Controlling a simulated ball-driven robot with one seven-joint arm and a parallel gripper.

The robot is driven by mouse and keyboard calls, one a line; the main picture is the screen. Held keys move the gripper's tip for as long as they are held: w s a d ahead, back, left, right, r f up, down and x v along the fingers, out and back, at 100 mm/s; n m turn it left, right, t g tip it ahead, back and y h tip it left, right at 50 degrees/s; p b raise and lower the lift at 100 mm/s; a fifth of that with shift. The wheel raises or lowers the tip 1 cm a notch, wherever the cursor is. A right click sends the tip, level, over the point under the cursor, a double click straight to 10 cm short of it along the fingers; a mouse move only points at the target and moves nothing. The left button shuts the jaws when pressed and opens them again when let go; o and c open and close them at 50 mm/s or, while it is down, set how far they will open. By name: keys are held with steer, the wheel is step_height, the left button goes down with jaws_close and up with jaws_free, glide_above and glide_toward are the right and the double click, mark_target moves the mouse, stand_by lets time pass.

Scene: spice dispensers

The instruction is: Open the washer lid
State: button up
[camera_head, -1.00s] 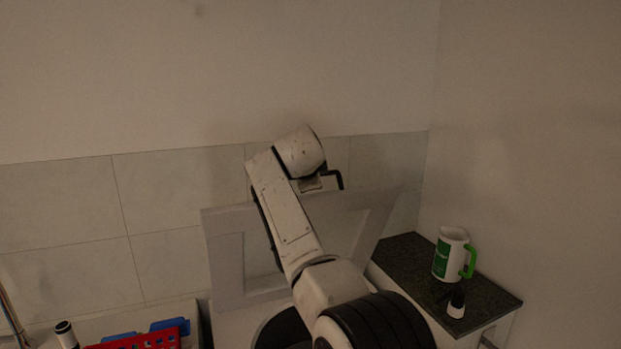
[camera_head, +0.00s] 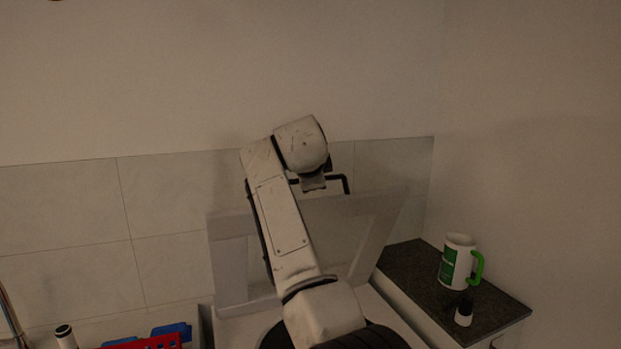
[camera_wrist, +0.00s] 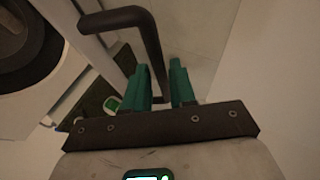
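The washer lid (camera_head: 229,255), a pale grey frame with a large window, stands raised and nearly upright in the head view. A dark bent handle bar (camera_head: 345,180) shows at its upper edge, beside the end of my arm. My gripper's fingers are hidden in the head view. In the wrist view, my gripper (camera_wrist: 166,84) has two green fingers apart, and the dark handle bar (camera_wrist: 150,38) runs down between them. I see a gap on at least the right side of the bar. My arm covers the middle of the lid.
A dark counter (camera_head: 407,256) at the right holds a white mug (camera_head: 455,262) with a green handle and a small black-and-white bottle (camera_head: 464,313). A red basket (camera_head: 150,342) is at the lower left. Walls stand close behind and to the right.

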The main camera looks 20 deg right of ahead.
steer(key=shift+b+v, duration=0.8)
steer(key=shift+v, duration=2.2)
steer(key=shift+s+f, duration=0.1)
